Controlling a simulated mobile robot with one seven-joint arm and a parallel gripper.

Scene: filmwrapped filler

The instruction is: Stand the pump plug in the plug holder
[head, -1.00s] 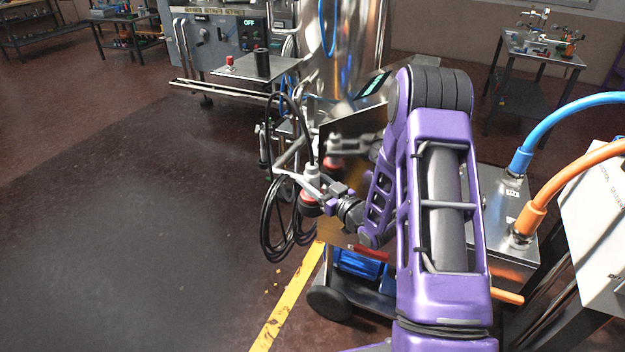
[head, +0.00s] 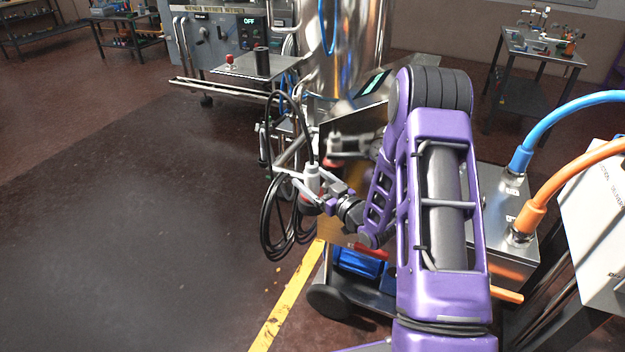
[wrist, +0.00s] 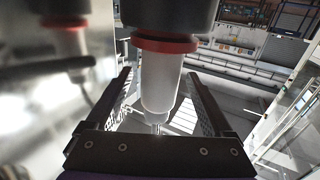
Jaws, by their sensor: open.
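The pump plug (wrist: 160,80) is a pale, tapered body with a red ring and a cable at its narrow end. In the head view the plug (head: 312,178) is upright, with its cable rising from the top. In the wrist view its red-ringed end meets a wide black cylinder (wrist: 170,14), which looks like the plug holder. How deep the plug sits is hidden. My gripper (head: 309,194) is open around the plug. In the wrist view my gripper (wrist: 158,80) shows one finger on each side of the plug, with gaps between.
A shiny steel panel (head: 350,135) stands close beside my gripper and mirrors it. Black cable loops (head: 270,225) hang left of the plug. A wheeled cart base (head: 335,300) is below. The floor to the left is clear.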

